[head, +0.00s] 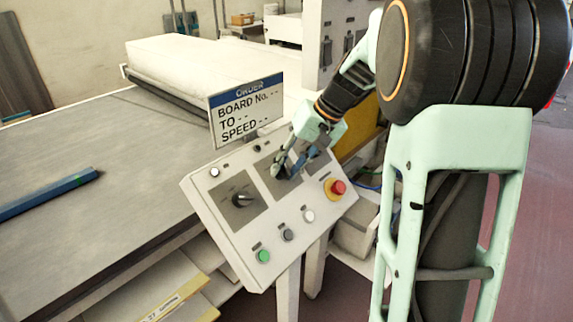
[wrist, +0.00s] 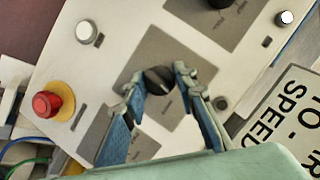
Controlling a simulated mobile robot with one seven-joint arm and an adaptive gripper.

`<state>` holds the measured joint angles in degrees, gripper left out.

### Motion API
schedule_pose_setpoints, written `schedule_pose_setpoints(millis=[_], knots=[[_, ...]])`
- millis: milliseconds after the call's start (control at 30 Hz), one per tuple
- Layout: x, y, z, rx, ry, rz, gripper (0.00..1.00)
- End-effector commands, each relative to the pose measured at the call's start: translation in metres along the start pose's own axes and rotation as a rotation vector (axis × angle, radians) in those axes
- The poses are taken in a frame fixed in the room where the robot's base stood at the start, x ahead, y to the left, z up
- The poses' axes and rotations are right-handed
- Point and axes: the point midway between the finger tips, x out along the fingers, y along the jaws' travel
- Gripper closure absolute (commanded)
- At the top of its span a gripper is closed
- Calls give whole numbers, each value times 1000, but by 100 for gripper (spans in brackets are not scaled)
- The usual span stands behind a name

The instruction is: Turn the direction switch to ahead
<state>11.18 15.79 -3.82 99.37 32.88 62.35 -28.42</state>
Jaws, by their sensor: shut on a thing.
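The control panel (head: 225,219) is tilted and stands at the front of the conveyor. My gripper (head: 287,167) reaches down to the grey plate on the panel's upper right part. In the wrist view, my gripper (wrist: 158,82) has its two blue-padded fingers around a black rotary knob (wrist: 157,80), shut on it. The knob is mostly hidden behind the fingers in the head view. I cannot read its labels, so its set position is unclear. A second black knob (head: 242,199) sits on the left grey plate, and its edge shows at the top of the wrist view.
A red emergency button (head: 338,187) on a yellow ring is right of my gripper. Green (head: 263,256), grey (head: 287,235) and white (head: 308,216) buttons line the lower panel. An order sign (head: 246,108) stands behind the panel. A blue bar (head: 48,194) lies on the belt.

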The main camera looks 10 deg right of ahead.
Motion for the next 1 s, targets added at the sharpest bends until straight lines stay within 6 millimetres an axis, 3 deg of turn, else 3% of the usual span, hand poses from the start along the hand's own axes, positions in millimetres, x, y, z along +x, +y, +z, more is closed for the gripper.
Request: schedule_pose_setpoints(millis=[500, 1000], knots=[[-1, 3, -1, 420, -23, -173, 98], [0, 3, -1, 604, -34, -248, 98]])
